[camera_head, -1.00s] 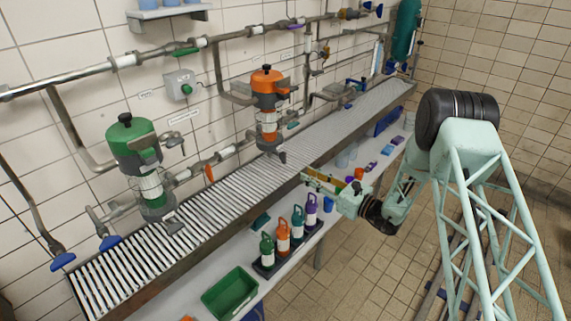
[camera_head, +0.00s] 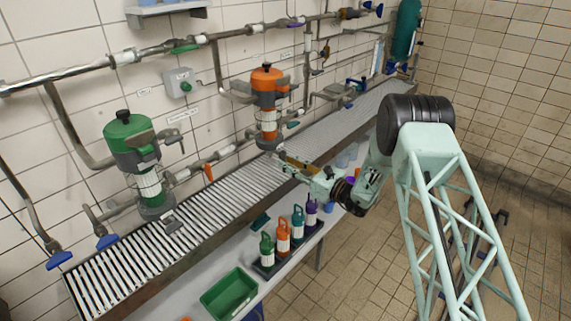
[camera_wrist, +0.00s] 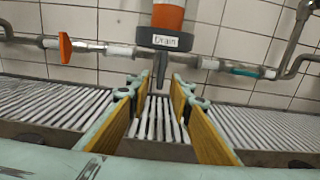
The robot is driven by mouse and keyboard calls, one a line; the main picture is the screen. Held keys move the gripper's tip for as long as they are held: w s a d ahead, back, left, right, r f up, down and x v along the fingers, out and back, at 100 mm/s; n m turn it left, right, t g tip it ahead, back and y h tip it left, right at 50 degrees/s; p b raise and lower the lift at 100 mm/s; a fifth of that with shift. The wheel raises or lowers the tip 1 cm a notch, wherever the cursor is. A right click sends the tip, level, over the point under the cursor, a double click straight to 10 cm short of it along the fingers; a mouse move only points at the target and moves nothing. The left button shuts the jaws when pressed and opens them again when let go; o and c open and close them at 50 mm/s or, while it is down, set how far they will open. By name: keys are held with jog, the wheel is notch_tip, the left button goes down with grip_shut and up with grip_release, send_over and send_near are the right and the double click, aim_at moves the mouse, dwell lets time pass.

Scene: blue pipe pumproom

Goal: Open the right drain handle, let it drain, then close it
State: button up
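The orange-topped vessel (camera_head: 267,90) is mounted over the grating, right of the green-topped vessel (camera_head: 133,145). In the wrist view, the base of the orange-topped vessel carries a "Drain" label (camera_wrist: 165,41). Below the label, a short grey drain handle (camera_wrist: 162,70) hangs down. My gripper (camera_wrist: 160,95) is open and empty, with its yellow-padded fingers to the left and right of the handle's line. The handle appears just beyond the fingertips; contact cannot be made out. In the head view my gripper (camera_head: 284,158) is close to the vessel's bottom and partly hides this area.
A slatted grating (camera_head: 230,195) runs along the wall under the vessels. In the wrist view, an orange valve lever (camera_wrist: 65,47) and a teal one (camera_wrist: 243,72) flank the vessel. Several handled bottles (camera_head: 283,236) and a green crate (camera_head: 230,293) stand on the lower shelf.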

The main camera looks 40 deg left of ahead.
jog(key=shift+a, duration=0.65)
jog(key=shift+c, duration=0.5)
grip_shut()
